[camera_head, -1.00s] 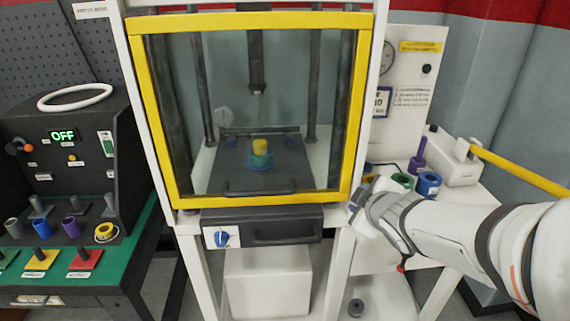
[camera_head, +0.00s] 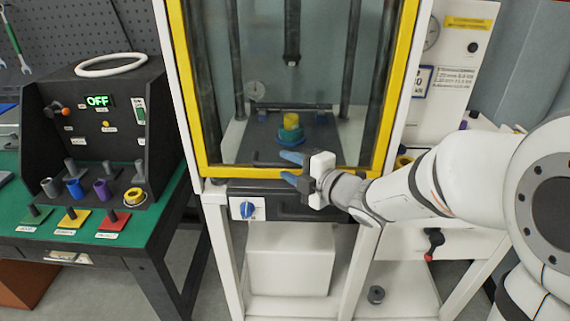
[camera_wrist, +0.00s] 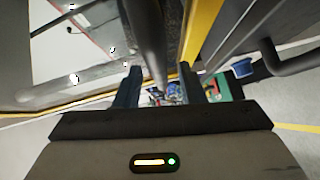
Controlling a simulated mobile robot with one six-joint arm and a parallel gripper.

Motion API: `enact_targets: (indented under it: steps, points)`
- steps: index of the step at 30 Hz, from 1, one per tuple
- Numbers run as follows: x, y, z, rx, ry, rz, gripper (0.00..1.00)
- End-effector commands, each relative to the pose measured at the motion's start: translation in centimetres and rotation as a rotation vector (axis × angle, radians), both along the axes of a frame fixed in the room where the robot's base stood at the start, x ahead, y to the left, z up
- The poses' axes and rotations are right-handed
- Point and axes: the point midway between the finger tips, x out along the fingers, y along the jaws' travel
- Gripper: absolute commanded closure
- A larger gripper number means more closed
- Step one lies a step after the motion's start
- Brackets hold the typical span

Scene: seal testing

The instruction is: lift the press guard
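The press guard (camera_head: 235,172) is a clear panel in a yellow frame on the front of the white press. It is down, with its bottom bar just above the dark drawer-like front. My gripper (camera_head: 289,168) is in front of the bottom bar, right of its middle. Its two blue-tipped fingers are apart, one above the other, at about the bar's height. I cannot tell whether they touch the bar. In the wrist view the fingers (camera_wrist: 160,85) are also apart, and the yellow frame edge (camera_wrist: 203,28) runs close to one of them.
Behind the guard a yellow-and-teal stack (camera_head: 290,130) stands on the dark press plate. A blue knob (camera_head: 247,209) is below the guard. The control box (camera_head: 100,130) reading OFF stands on the green bench at left. A white box (camera_head: 290,265) is under the press.

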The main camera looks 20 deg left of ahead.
Motion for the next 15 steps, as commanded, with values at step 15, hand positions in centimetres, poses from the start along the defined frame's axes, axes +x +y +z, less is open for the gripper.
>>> enact_targets:
  steps: [15]
  points:
    - [0.74,1.32,-0.22,-0.001,0.000,-0.001,0.70]
